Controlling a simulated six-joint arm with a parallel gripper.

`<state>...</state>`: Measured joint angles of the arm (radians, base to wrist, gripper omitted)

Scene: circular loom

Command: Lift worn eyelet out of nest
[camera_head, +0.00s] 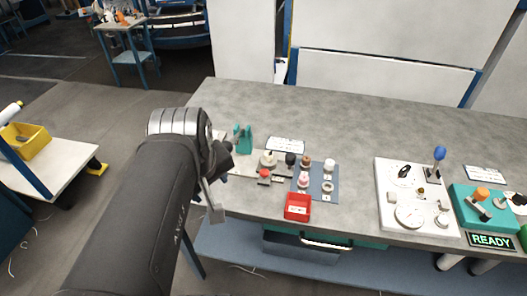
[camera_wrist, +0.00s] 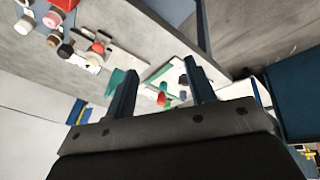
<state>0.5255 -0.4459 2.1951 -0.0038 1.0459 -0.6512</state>
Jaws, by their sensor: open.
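I cannot make out the worn eyelet or its nest for certain; the parts are too small. Small round parts stand on the blue mat (camera_head: 315,196), among them a pale ring (camera_head: 327,187), and on a light board left of it. A white plate (camera_head: 388,180) further right carries a dial and small fittings. My gripper (camera_head: 214,195) hangs by the table's left edge, left of these parts. In the wrist view, its two dark fingers (camera_wrist: 159,75) stand apart, with no held thing visible between them. A small red part (camera_wrist: 160,99) shows beyond the fingers.
A red bin (camera_head: 297,208) stands at the front edge of the grey table (camera_head: 350,120). A teal holder (camera_head: 243,139) stands at the left. A teal box (camera_head: 468,205) with an orange knob and a READY display (camera_head: 491,241) are at the right. The table's back is clear.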

